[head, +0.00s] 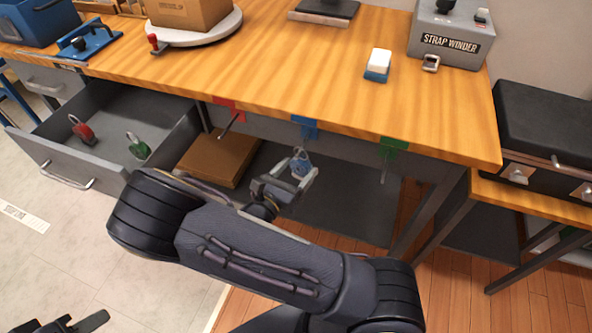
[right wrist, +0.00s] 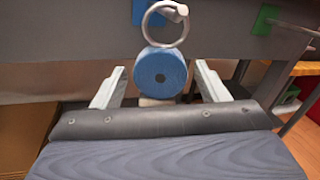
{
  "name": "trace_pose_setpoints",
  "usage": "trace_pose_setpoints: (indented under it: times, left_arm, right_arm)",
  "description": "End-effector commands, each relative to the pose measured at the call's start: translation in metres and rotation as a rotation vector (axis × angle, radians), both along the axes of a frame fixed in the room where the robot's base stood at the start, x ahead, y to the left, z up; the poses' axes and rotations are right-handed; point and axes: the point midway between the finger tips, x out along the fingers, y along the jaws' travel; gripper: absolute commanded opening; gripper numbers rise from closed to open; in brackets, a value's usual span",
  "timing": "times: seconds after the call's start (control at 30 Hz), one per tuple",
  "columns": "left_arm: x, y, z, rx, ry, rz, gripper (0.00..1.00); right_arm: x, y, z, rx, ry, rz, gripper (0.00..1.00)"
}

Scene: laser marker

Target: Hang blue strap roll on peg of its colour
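The blue strap roll (head: 301,168) is below the blue peg plate (head: 305,127) on the workbench's front edge. In the right wrist view the roll (right wrist: 160,75) has a metal ring (right wrist: 149,28) above it. The ring is around the end of a grey peg (right wrist: 174,10), so the roll appears to hang from it. My right gripper (head: 288,184) is open, with one finger on each side of the roll; gaps show beside both fingers. My left gripper (head: 68,324) is partly cut off at the bottom left, away from the roll.
A red peg (head: 231,122) and a green peg (head: 385,160) flank the blue one. The open drawer (head: 60,158) at left holds a red item (head: 83,132) and a green item (head: 138,148) with rings. A cardboard box (head: 215,158) lies under the bench. The bench front is mostly clear.

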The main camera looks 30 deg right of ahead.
Motion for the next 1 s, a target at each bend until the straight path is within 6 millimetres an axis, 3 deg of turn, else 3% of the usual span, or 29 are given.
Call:
trace_pose_setpoints:
  times: [0.37, 0.73, 1.0]
  left_arm:
    - [0.000, 0.000, 0.000, 0.000, 0.000, 0.000, 0.36]
    - [0.000, 0.000, 0.004, 0.000, 0.000, 0.000, 0.36]
    - [0.000, 0.000, 0.005, 0.000, 0.000, 0.000, 0.36]
  right_arm:
    - [-0.001, 0.003, 0.000, 0.001, 0.001, 0.002, 0.75]
    - [-0.026, 0.055, -0.001, 0.001, -0.001, 0.004, 0.75]
    - [-0.034, 0.071, -0.001, 0.000, 0.000, 0.001, 0.75]
